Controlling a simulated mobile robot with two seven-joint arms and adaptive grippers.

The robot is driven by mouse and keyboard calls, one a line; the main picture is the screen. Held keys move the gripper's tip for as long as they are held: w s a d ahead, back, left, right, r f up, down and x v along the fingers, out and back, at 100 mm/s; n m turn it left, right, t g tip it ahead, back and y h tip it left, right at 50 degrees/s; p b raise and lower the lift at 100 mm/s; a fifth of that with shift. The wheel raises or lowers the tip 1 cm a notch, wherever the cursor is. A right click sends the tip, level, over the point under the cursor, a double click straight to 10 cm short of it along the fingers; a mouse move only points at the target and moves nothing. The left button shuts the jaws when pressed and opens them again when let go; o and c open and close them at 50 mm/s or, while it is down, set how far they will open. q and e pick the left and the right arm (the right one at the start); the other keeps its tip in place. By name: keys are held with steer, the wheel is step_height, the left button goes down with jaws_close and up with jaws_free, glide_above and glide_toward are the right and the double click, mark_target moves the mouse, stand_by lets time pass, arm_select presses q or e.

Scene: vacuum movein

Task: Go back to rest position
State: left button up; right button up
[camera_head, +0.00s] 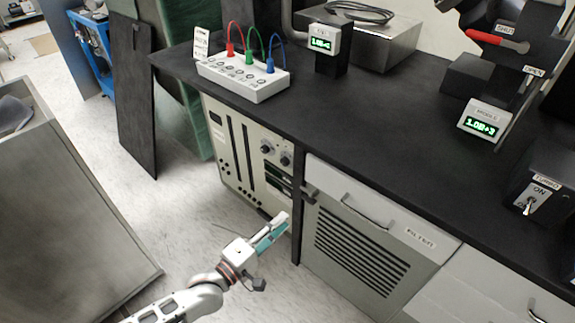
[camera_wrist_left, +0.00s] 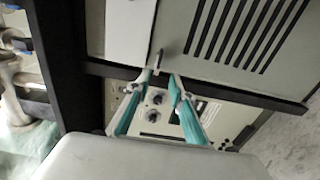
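My left gripper (camera_head: 271,232) reaches in from the bottom of the head view, in front of the cabinets and below the countertop. In the left wrist view its two teal-padded fingers (camera_wrist_left: 160,77) stand apart with nothing seen between the pads. A small latch (camera_head: 308,193) at the upper left corner of the filter door lies just beyond the fingertips; it also shows in the left wrist view (camera_wrist_left: 157,60). Whether the fingertips touch it I cannot tell. My right gripper is not in view.
The black countertop (camera_head: 345,135) carries a box with coloured cables (camera_head: 243,78), displays and a red-handled valve (camera_head: 497,41). Below are a panel with knobs (camera_head: 240,155) and the filter door (camera_head: 360,250). A metal cart (camera_head: 70,225) stands left; floor (camera_head: 185,220) between is clear.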

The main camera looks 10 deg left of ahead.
arm_select(q)
steer(key=s+r+m+y+p, duration=0.2)
steer(key=s+r+m+p, duration=0.3)
steer(key=s, duration=0.4)
steer(key=s+a+f+m+g+y+p, duration=0.2)
steer(key=s+a+m, duration=0.3)
steer(key=s, duration=0.4)
steer(key=s+a+f+m+g+y+p, duration=0.2)
steer(key=s+a+m+y+p, duration=0.2)
steer(key=s+a, duration=0.4)
steer(key=shift+s+m+p, duration=0.4)
steer(key=shift+s+m, duration=0.05)
steer(key=shift+m, duration=0.25)
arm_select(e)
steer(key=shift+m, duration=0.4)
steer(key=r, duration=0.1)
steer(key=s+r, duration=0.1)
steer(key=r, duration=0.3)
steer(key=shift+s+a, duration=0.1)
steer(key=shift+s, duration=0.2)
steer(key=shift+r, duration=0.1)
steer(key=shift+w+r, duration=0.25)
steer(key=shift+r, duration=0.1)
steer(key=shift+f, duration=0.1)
